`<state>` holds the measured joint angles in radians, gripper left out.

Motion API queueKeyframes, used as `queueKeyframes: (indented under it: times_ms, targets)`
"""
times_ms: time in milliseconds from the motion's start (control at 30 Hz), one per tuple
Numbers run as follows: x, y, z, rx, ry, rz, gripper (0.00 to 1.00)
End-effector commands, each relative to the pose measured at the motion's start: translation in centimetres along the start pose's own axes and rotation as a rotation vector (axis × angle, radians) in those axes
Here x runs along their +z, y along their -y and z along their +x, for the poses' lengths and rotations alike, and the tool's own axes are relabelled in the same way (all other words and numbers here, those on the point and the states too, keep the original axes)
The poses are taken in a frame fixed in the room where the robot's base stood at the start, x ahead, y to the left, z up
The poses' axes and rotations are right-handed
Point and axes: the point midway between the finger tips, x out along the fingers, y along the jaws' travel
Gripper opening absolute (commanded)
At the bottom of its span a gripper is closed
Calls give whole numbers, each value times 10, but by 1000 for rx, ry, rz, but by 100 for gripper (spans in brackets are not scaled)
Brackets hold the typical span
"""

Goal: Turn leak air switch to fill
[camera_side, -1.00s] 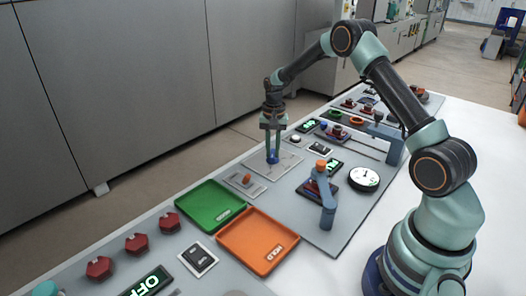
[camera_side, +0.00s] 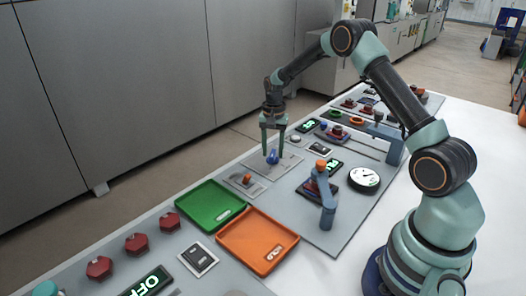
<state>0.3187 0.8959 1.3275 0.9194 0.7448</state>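A blue knob (camera_side: 272,158) stands on a light grey square plate (camera_side: 288,164) on the panel. It may be the leak air switch, but no readable label confirms this. My gripper (camera_side: 273,150) points down over the knob with its two fingers apart, one on each side of the knob's top. The gripper looks empty. A small orange knob (camera_side: 247,178) sits on a similar plate to the left and nearer. No "fill" marking can be read.
A green tray (camera_side: 210,207) and an orange tray (camera_side: 258,240) lie nearer. A blue post with an orange top (camera_side: 326,190) and a round white gauge (camera_side: 364,180) stand to the right. Red knobs (camera_side: 137,243) line the near left. A dark plate with green text (camera_side: 307,126) lies behind.

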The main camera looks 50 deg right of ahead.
Motion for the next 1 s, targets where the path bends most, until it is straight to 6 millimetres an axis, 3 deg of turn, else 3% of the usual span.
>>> queueKeyframes:
  times_ms: [267, 800, 1000]
  targets:
    - [0, 0, -6, -2, -2, -1, 50]
    - [0, 0, -102, -3, -3, 0, 50]
    - [0, 0, -119, -1, -1, 0, 50]
